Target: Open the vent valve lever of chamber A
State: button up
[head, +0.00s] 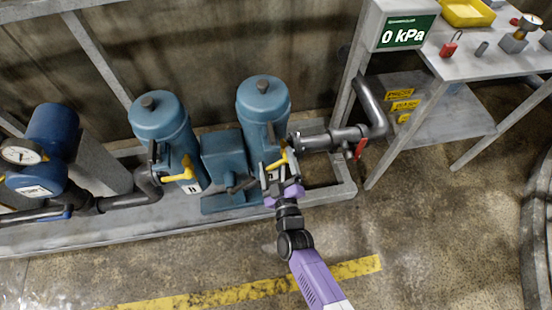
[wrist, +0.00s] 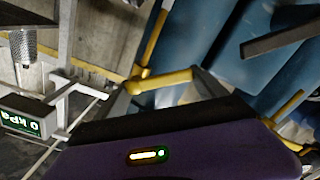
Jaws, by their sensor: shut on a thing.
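Two blue-green cylindrical chambers stand side by side in the head view, the left one (head: 160,118) and the right one (head: 262,100). Their labels are too small to read, so I cannot tell which is A. The right chamber has a yellow lever (head: 278,162) low on its front; the left has a similar yellow lever (head: 179,177). My gripper (head: 272,178) is at the right chamber's front, shut on its yellow lever.
A blue-green box (head: 223,160) sits between the chambers. A dark pipe (head: 330,138) with a red handle (head: 360,149) runs right. A display (head: 404,34) reads 0 kPa above a metal bench (head: 460,62). The floor in front is clear.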

jog(key=n, duration=0.2)
jog(key=f+n, duration=0.1)
jog(key=d+n, duration=0.1)
jog(key=n, duration=0.1)
jog(key=shift+w+f+n, duration=0.1)
jog(key=shift+f+n, duration=0.1)
jog(key=shift+n, duration=0.1)
jog(key=shift+w+d+f+n, duration=0.1)
jog(key=shift+d+n, duration=0.1)
jog(key=shift+n, duration=0.65)
jog(key=shift+w+d+f+n, duration=0.1)
jog(key=shift+d+n, duration=0.05)
jog(key=shift+n, duration=0.65)
jog(key=shift+d+f+n, duration=0.1)
jog(key=shift+d+n, duration=0.1)
jog(key=shift+n, duration=0.65)
jog(key=o, duration=2)
jog(key=p+v, duration=0.1)
jog(key=v, duration=0.6)
jog(key=shift+s+d, duration=0.2)
jog(key=shift+s, duration=0.2)
